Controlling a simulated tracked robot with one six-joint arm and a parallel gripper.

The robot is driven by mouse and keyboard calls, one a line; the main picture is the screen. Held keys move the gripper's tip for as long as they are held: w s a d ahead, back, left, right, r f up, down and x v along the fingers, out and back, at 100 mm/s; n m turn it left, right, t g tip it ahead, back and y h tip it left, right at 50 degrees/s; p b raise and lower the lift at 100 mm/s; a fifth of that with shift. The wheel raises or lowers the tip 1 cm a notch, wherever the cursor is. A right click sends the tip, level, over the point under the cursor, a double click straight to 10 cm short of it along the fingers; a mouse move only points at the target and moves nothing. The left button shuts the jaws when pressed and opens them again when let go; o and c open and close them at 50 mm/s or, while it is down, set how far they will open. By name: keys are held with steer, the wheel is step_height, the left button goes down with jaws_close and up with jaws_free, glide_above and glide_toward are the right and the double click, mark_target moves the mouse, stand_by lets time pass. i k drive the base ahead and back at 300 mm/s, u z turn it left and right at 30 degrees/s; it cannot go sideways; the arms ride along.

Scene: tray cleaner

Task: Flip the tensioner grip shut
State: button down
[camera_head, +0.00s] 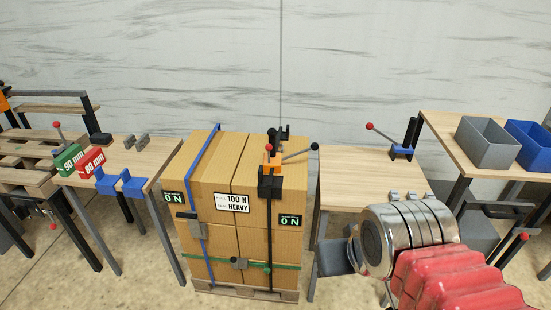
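The tensioner (272,166), an orange and black tool, sits at the top front edge of the stacked cardboard boxes (214,158), on the black strap (269,235). A short red-knobbed part (268,147) stands up on it. A long grey lever with a black ball (314,146) sticks out to its right, angled slightly up. I cannot tell which of these is the grip or whether it is shut. My gripper (338,258) is low at the right, beside the boxes and apart from the tensioner. The wrist partly hides it, and its opening is unclear.
A blue strap (203,155) and a green strap (213,259) also cross the boxes. A right table (345,186) holds a blue clamp with a red-knobbed lever (380,132). A left table (128,152) holds green and red blocks. Bins (485,143) stand far right.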

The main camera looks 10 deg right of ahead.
mark_target(269, 147)
steer(key=z, duration=0.05)
steer(key=k, duration=0.15)
steer(key=u, duration=0.75)
steer(key=i, duration=1.4)
steer(key=u, duration=0.05)
